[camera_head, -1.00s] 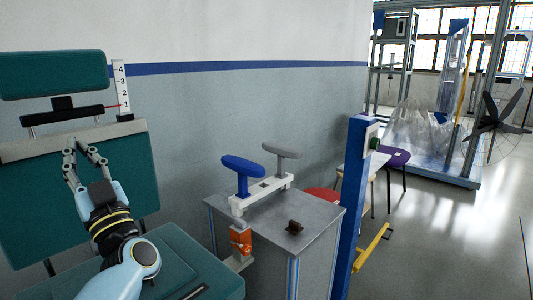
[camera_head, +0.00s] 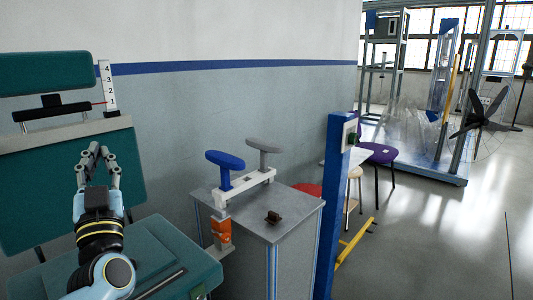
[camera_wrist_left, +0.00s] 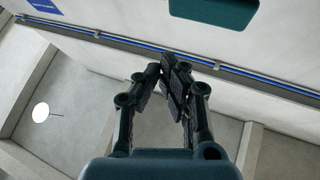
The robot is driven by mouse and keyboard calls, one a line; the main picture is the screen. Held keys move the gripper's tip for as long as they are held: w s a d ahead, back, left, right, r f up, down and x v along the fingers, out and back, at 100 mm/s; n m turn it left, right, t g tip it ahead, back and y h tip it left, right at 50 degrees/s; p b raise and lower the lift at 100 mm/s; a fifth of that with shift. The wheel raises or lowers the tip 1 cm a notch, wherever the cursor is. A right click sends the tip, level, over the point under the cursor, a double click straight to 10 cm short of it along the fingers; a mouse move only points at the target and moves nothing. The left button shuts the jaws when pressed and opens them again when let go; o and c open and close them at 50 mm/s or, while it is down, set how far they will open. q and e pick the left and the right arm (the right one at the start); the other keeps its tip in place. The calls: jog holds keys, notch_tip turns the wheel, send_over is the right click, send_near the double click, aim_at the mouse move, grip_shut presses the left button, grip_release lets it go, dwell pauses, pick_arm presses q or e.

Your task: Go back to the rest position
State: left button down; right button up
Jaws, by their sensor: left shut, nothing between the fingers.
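My left gripper (camera_head: 99,152) is in the head view, raised in front of the green chair's backrest (camera_head: 50,190) and above its seat (camera_head: 165,250). Its fingers point up and are shut with nothing between them. In the left wrist view the fingertips (camera_wrist_left: 172,75) come together, with a wall and ceiling behind. The chair's headrest (camera_head: 45,73) shows at the upper left, and part of a dark green pad (camera_wrist_left: 215,12) shows at the top of the wrist view. My right gripper does not show.
A numbered scale (camera_head: 107,88) is beside the headrest. Open floor (camera_head: 430,245) lies at the right.

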pick_arm(q)
jog(key=s+d+f+m+g+h, duration=0.4)
jog(key=f+h, duration=0.2)
jog(key=f, duration=0.1)
jog(key=s+d+f+m+g+h, duration=0.3)
jog(key=s+f+g+h, duration=0.1)
jog(key=s+f+h, duration=0.15)
jog(key=s+a+f+n+g+y, duration=0.15)
jog(key=s+g, duration=0.25)
jog(key=s, duration=0.4)
jog(key=s+a+f+n+g, duration=0.1)
jog(key=s+a+f+g, duration=0.15)
jog(key=s, duration=0.55)
jog(key=s+a+f+n+g+y, duration=0.1)
jog(key=s+f+g, duration=0.25)
jog(key=s, duration=0.35)
notch_tip(320, 180, down, 26)
jog(key=s+a+g+b, duration=0.2)
jog(key=s+a+f+g+b, duration=0.1)
jog(key=s+f, duration=1.7)
jog(key=shift+s+f+h, duration=0.15)
jog(key=shift+s+h, duration=0.15)
jog(key=shift+s, duration=0.05)
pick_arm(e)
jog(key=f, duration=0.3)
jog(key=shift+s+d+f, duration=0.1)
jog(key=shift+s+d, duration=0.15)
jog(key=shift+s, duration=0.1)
